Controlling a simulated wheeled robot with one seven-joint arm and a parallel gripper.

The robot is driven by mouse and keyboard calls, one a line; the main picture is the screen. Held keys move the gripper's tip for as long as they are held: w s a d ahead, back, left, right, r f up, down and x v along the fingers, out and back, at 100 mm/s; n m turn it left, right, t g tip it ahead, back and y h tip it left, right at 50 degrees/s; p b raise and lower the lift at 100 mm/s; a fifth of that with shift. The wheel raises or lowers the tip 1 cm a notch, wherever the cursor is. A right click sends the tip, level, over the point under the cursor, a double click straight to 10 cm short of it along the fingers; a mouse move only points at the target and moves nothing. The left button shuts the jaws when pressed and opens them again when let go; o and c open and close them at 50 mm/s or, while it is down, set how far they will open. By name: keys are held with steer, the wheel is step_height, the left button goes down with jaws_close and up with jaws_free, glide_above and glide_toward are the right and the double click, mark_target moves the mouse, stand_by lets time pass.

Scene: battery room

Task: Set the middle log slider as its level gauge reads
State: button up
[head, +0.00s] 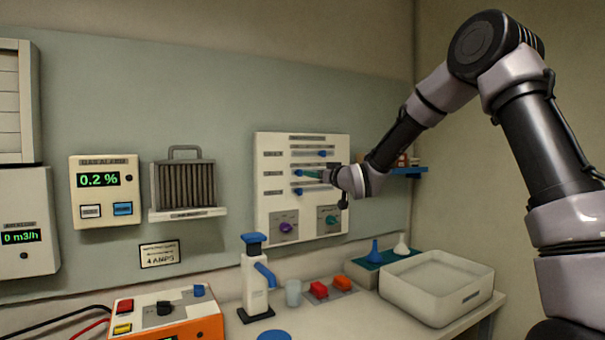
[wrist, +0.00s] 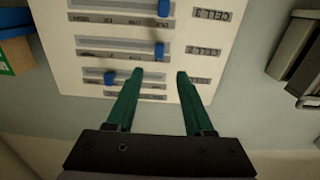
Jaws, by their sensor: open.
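The white log panel (head: 263,200) on the wall carries three horizontal sliders with blue knobs; the wrist view shows it upside down. The middle slider's knob (head: 298,172) sits toward the left of its track in the head view. In the wrist view the middle knob (wrist: 159,49) lies just beyond the gap between my fingertips. The top knob (head: 322,153) is farther right; the bottom knob (head: 298,190) is at left. My gripper (wrist: 160,73) has green fingers, open and empty, in front of the panel. I cannot make out a level gauge reading.
Purple (head: 286,227) and teal (head: 331,219) dials sit low on the panel. A gas alarm (head: 104,204) and a grille unit (head: 184,185) hang to the left. Below are a pump bottle (head: 256,285), red and orange blocks and a white tray (head: 437,301). A blue shelf (head: 407,172) is right.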

mark_target(301, 172)
steer(key=x, duration=0.8)
steer(key=shift+w+a, duration=0.15)
steer(key=shift+w, duration=0.1)
jaws_close()
steer(key=shift+f, duration=0.1)
stand_by(0.9)
